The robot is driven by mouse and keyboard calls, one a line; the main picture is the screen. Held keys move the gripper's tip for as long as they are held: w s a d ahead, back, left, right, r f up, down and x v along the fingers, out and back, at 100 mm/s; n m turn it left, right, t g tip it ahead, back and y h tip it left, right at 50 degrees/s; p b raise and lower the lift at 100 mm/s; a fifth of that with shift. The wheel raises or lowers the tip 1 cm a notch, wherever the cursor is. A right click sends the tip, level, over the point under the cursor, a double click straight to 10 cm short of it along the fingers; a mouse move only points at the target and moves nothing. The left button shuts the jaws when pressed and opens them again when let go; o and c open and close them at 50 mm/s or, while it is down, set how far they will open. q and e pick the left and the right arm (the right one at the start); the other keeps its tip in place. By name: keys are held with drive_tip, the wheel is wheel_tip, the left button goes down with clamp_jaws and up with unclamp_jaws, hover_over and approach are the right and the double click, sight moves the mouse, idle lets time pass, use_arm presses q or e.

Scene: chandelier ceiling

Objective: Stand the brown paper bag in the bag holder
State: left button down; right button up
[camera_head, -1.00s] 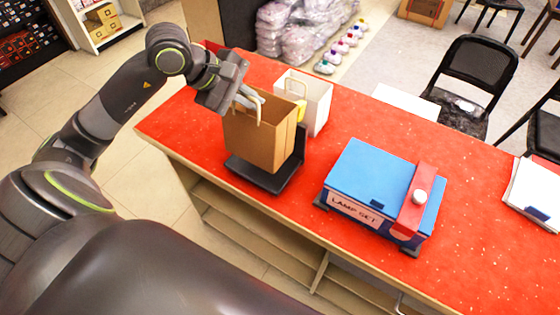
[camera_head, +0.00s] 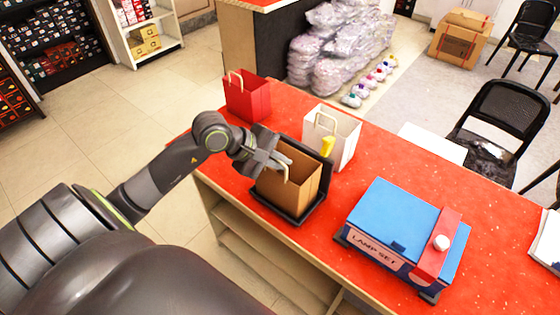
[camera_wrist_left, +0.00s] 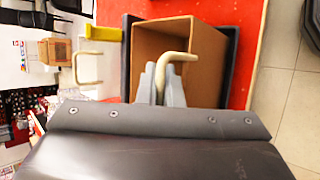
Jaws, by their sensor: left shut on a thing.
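The brown paper bag (camera_head: 293,186) stands upright on the black bag holder (camera_head: 314,212), on the red counter. The holder's back plate rises behind the bag. My left gripper (camera_head: 284,168) is at the bag's open top, shut on one of its cream handles. In the left wrist view the gripper (camera_wrist_left: 162,80) is closed at the handle (camera_wrist_left: 180,58), and the bag's (camera_wrist_left: 205,50) open inside shows below, with the dark holder rim (camera_wrist_left: 126,60) around it. Whether the bag's bottom rests fully on the base is hard to tell. My right gripper is not in view.
A white bag (camera_head: 344,128) with something yellow stands just behind the holder. A red bag (camera_head: 246,98) stands at the counter's far left. A blue lamp set box (camera_head: 405,225) is to the right. Red counter (camera_head: 352,178) is clear between holder and box.

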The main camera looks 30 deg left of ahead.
use_arm(q)
drive_tip(key=shift+f, duration=0.45)
drive_tip(key=c, duration=1.6)
unclamp_jaws()
drive_tip(key=shift+p+v, duration=0.7)
drive_tip(key=shift+v, duration=5.35)
